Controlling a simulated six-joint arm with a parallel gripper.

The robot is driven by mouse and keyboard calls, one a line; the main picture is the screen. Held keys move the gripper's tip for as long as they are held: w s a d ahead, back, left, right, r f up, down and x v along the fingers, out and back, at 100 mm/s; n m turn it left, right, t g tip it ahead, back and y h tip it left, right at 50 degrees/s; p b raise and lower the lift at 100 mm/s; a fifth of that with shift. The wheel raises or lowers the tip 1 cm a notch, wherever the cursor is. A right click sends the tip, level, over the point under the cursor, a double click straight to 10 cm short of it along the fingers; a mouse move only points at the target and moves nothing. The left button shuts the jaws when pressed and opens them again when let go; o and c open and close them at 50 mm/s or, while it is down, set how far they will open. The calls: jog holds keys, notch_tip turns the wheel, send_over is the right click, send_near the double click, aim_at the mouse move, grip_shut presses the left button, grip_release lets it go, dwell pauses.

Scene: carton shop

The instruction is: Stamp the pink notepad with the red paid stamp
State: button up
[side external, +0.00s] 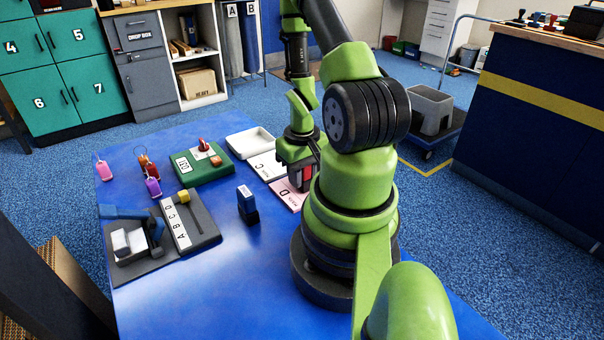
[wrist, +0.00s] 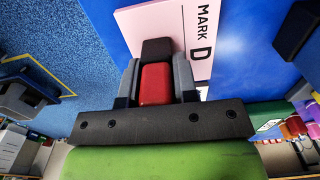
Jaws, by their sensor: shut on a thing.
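The pink notepad (side external: 283,196), printed "MARK D", lies on the blue table beside my arm; it also shows in the wrist view (wrist: 150,20). My gripper (side external: 301,178) is over the notepad and shut on the red stamp (wrist: 155,84). In the wrist view the red block sits between the two grey fingers, with a dark end toward the pad. I cannot tell whether the stamp touches the pad.
A white pad marked C (side external: 263,166) and a white tray (side external: 250,141) lie behind the pink pad. A green box (side external: 204,163), a grey lettered fixture (side external: 203,227) and several key tags (side external: 153,187) stand left. The table's front middle (side external: 230,290) is clear.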

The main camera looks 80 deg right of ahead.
jog(key=shift+r, duration=3.5)
jog(key=shift+w, duration=0.1)
jog(key=shift+w+r, duration=0.1)
jog(key=shift+w, duration=0.25)
jog(key=w+a+r+n, duration=0.4)
jog(key=w+a, duration=0.4)
jog(key=w+a+r+n, duration=0.5)
jog(key=w+a, duration=0.3)
jog(key=a, duration=0.1)
jog(key=shift+a, duration=0.2)
jog(key=shift+w, duration=0.1)
